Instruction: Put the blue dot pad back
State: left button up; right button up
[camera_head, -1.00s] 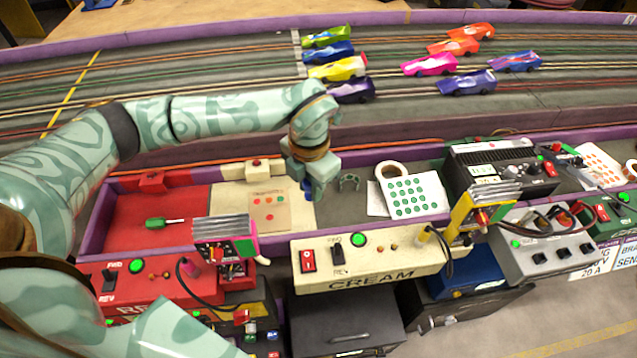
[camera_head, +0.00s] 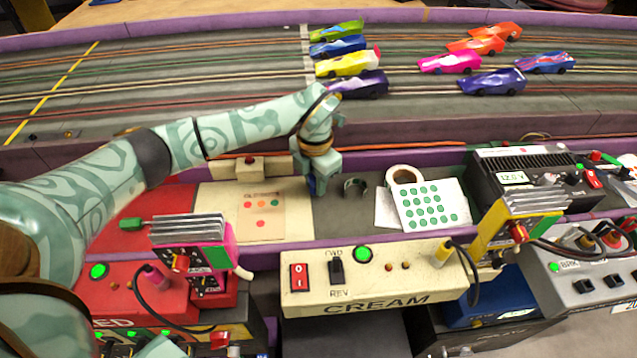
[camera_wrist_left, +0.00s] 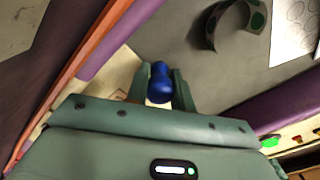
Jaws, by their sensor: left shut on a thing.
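My left gripper (camera_head: 318,184) is shut on a dark blue object (camera_head: 311,184) with a rounded knob end. In the left wrist view this blue object (camera_wrist_left: 160,82) stands between the two fingers, its lower part hidden. I cannot tell whether it is the blue dot pad, and no sheet with blue dots shows clearly. The gripper is over the tray at the right edge of the cream panel (camera_head: 218,222). A sheet with green dots (camera_head: 450,204) lies to its right. A card with red and orange dots (camera_head: 262,228) lies on the cream panel. My right gripper is out of view.
A dark open ring (camera_head: 355,187) and a tape roll (camera_head: 404,174) lie right of the gripper. The cream control box (camera_head: 375,285) stands in front, a black power supply (camera_head: 525,185) at right. The purple rail and the track with several cars lie behind.

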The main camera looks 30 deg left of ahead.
pick_arm(q)
jog(key=shift+r, duration=0.1)
jog(key=o, duration=1)
jog(key=shift+f, duration=0.2)
jog(key=shift+r, duration=0.1)
notch_tip(320, 180, up, 11)
jog(key=p, duration=0.5)
jog(key=shift+r+p, duration=0.2)
jog(key=shift+p, duration=0.15)
jog(key=shift+r, duration=0.35)
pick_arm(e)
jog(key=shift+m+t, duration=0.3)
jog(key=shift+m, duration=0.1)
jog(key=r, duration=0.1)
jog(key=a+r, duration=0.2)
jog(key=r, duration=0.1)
